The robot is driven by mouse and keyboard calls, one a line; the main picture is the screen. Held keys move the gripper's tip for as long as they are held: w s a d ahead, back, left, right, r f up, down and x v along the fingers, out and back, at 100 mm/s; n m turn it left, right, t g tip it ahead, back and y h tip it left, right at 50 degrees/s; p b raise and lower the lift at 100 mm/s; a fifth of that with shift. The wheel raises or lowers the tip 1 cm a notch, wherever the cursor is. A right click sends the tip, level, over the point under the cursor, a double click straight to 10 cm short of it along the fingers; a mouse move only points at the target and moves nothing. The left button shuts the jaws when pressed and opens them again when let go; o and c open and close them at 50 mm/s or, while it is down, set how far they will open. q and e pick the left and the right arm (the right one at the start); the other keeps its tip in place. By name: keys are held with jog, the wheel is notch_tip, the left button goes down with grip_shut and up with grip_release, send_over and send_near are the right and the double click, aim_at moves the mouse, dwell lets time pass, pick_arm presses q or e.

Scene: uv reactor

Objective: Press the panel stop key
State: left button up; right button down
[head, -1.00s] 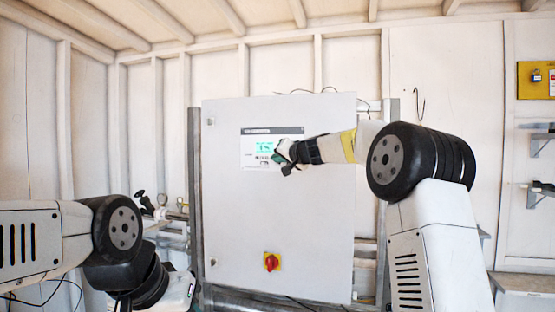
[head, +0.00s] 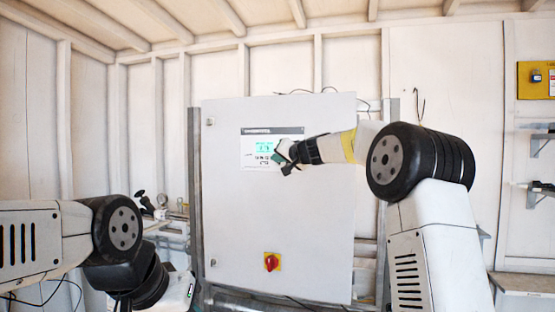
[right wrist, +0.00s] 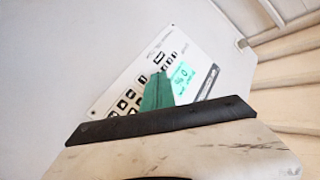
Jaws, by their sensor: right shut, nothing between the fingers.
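The control panel (head: 262,135) is a white plate with a dark header, a lit green display (head: 264,143) and several small dark keys, high on the cabinet door. My right gripper (head: 286,157) is at the panel's lower right and hides part of it. In the right wrist view its green fingertips (right wrist: 157,91) are closed together over the panel, between the keys (right wrist: 129,99) and the display (right wrist: 184,80). I cannot tell whether they touch it, nor which key is the stop key. My left arm is at the lower left; its fingers are out of view.
The pale cabinet door (head: 230,220) fills the middle, with a red rotary switch on a yellow plate (head: 272,262) low on it. Pipework with a gauge (head: 165,205) stands to its left. A yellow board (head: 537,80) and shelves are on the right wall.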

jog(key=shift+w+d, duration=0.1)
jog(key=shift+w, duration=0.25)
jog(key=shift+w+d, duration=0.1)
jog(key=shift+w, duration=0.15)
dwell(0.5)
jog(key=shift+s, duration=0.1)
jog(key=shift+s+a, duration=0.2)
jog(key=shift+s, duration=0.35)
jog(key=shift+s+a, duration=0.25)
jog(key=shift+s, duration=0.55)
jog(key=shift+s+a, duration=0.3)
jog(key=shift+s, duration=0.5)
jog(key=shift+s+a, duration=0.25)
jog(key=shift+s, duration=0.55)
